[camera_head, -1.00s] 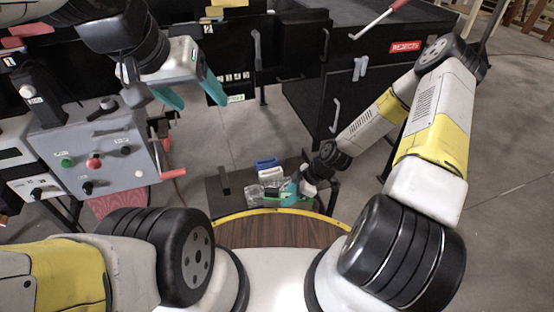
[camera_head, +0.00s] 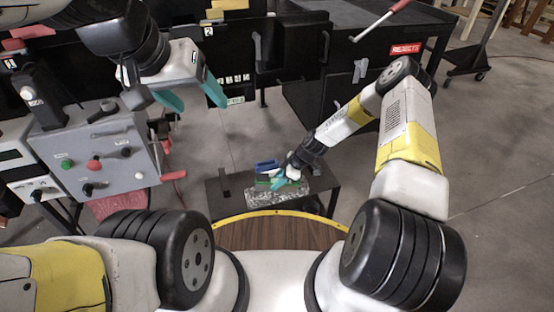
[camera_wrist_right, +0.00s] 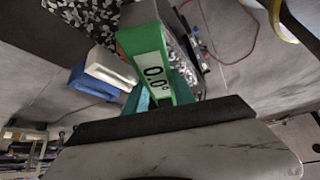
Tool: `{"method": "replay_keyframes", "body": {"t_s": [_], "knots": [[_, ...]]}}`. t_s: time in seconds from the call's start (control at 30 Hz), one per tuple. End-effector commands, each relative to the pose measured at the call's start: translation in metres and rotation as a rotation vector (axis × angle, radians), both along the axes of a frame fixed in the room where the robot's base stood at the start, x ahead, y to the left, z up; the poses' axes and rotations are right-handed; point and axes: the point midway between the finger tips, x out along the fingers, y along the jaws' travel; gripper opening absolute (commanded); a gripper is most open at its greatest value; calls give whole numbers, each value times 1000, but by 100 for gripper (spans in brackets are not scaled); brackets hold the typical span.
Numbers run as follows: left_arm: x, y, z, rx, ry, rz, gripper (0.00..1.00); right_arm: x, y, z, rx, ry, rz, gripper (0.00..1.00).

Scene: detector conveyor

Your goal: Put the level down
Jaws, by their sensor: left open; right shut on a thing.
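The level is green with a white display reading 0.0° in the right wrist view (camera_wrist_right: 155,68). My right gripper (camera_head: 279,183) is shut on it, and its teal fingers show around the level in the wrist view (camera_wrist_right: 160,92). In the head view the level is small and partly hidden by the gripper, over a speckled black-and-white foam piece (camera_head: 270,197) on a small dark table (camera_head: 322,183). I cannot tell whether the level touches the foam. My left gripper (camera_head: 199,103) is open and empty at the upper left, away from the table.
Beside the level, a blue block (camera_wrist_right: 92,90) and a white block (camera_wrist_right: 110,67) lie close together. A grey control box (camera_head: 120,165) with buttons stands at the left. A black cabinet with a red REJECTS label (camera_head: 405,49) stands behind. Open floor lies to the right.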

Motion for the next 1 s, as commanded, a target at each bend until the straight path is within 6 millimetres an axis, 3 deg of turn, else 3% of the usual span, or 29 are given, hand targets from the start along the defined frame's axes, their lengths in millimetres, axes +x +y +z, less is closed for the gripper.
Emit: {"method": "replay_keyframes", "body": {"t_s": [0.2, 0.23, 0.33, 0.73, 1.0], "knots": [[0, 0, 0, 0, 0, 0, 69, 0, 0, 0, 0, -1, -1, 0], [0, 0, 0, 0, 0, 0, 69, 0, 0, -1, 0, -1, -1, 33], [0, 0, 0, 0, 0, 0, 69, 0, 0, 0, 0, -1, -1, 52], [0, 0, 0, 0, 0, 0, 69, 0, -3, 5, 0, -2, -1, 52], [0, 0, 0, 0, 0, 0, 69, -1, -30, 46, -1, -4, -3, 52]]}}
